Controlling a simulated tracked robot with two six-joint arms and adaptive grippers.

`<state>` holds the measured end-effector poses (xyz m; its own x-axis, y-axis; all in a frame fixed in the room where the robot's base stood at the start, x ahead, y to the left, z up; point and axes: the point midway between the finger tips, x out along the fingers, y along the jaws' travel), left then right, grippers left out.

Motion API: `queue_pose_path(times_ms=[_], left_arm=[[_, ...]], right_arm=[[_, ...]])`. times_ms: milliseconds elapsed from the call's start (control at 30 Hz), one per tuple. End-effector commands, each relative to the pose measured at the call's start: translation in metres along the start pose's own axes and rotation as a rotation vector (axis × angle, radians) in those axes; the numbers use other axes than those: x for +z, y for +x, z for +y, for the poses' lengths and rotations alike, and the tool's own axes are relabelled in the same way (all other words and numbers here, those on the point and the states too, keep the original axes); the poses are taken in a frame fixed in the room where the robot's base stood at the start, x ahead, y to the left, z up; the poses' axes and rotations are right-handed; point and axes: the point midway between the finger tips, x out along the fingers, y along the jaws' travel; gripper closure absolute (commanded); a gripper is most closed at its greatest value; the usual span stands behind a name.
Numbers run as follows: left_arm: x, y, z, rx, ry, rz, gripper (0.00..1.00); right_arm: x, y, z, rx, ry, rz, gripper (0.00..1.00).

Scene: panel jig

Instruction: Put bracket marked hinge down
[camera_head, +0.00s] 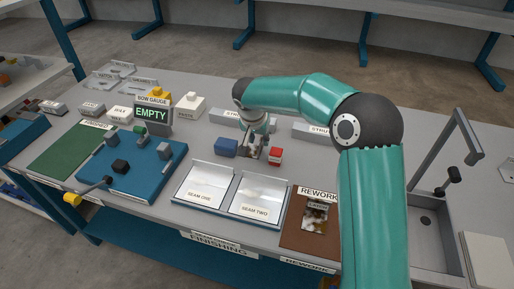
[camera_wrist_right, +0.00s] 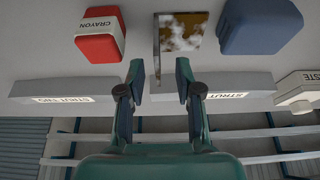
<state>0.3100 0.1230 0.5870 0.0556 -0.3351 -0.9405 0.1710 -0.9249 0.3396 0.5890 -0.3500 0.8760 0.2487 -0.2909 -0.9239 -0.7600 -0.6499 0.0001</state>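A small angled metal bracket (camera_wrist_right: 180,33) with a brown and white mottled face and a thin upright plate lies on the bench between the red crayon block and a blue block in the right wrist view. No hinge mark is readable on it. My right gripper (camera_wrist_right: 160,78) is open, its fingers apart on either side of the upright plate's near end, with a gap to each. In the head view my right gripper (camera_head: 254,150) is low over the bench and partly hides the bracket. My left gripper is not in view.
The crayon block (camera_head: 275,156) and blue block (camera_head: 226,147) flank the gripper closely. Strut bars (camera_head: 225,117) lie behind. Seam trays (camera_head: 205,188), the rework mat (camera_head: 297,235) and a blue jig (camera_head: 110,178) are in front.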

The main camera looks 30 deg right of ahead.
Motion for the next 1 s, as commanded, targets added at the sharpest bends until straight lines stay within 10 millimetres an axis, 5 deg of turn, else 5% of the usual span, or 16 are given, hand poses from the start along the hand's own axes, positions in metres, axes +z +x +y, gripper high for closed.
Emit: queue_pose_path(times_ms=[200,500,700,1000], left_arm=[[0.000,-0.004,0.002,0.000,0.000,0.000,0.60],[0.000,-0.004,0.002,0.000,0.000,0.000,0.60],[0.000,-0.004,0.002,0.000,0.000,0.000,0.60],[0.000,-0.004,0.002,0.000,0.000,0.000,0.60]], right_arm=[[0.002,0.029,0.003,0.002,0.000,-0.002,0.66],[0.002,0.034,0.002,-0.001,0.000,0.000,0.66],[0.002,0.034,0.002,-0.001,0.000,0.000,0.99],[0.001,0.034,0.002,-0.001,0.000,0.000,1.00]])
